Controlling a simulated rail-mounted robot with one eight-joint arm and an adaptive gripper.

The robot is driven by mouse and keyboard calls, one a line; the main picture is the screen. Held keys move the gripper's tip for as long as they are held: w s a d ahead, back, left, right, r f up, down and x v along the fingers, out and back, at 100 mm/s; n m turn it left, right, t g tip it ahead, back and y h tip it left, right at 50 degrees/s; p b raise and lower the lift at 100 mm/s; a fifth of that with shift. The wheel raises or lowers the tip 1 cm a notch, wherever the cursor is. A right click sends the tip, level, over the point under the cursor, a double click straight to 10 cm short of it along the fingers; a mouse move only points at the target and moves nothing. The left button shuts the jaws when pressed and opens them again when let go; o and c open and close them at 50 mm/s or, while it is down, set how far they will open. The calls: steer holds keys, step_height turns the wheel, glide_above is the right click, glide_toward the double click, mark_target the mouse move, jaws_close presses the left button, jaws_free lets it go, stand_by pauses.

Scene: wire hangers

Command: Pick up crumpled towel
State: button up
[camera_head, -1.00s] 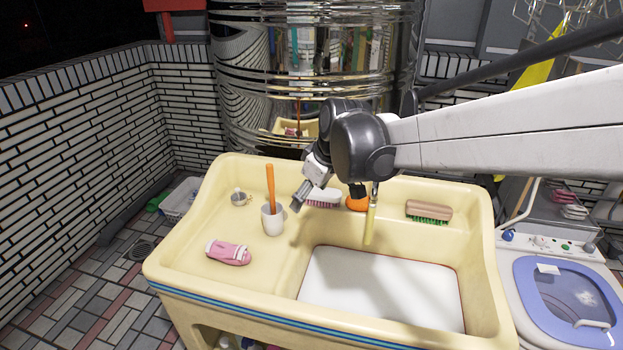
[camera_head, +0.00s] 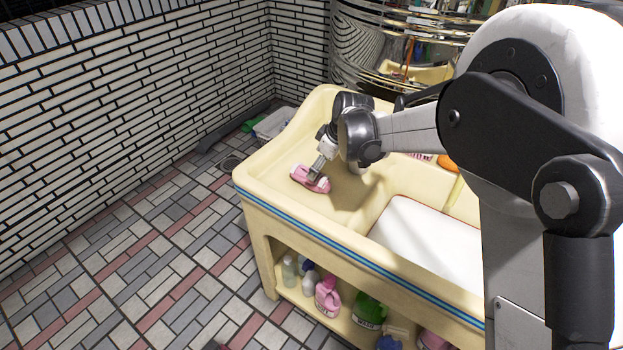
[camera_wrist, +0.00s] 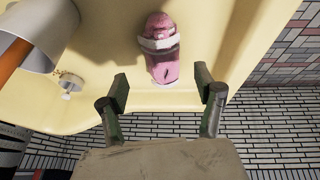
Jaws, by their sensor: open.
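The crumpled towel (camera_head: 310,179) is pink with a white band. It lies on the flat left part of the cream sink (camera_head: 385,182). In the wrist view the towel (camera_wrist: 161,48) is at the top centre, its lower end in line with the gap between my fingers. My gripper (camera_head: 314,173) hangs over the towel in the head view and hides part of it. In the wrist view my gripper (camera_wrist: 161,82) is open with nothing between its fingers. I cannot tell whether a finger touches the towel.
A white cup (camera_wrist: 38,35) with an orange handle in it stands left of the towel in the wrist view. A small metal item (camera_wrist: 70,86) lies near it. Several bottles (camera_head: 328,296) stand on the shelf under the sink. Tiled floor (camera_head: 150,270) is open at left.

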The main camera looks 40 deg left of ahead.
steer(key=shift+x, duration=4.2)
steer(key=shift+s, duration=0.25)
jaws_close()
steer(key=shift+r, duration=0.15)
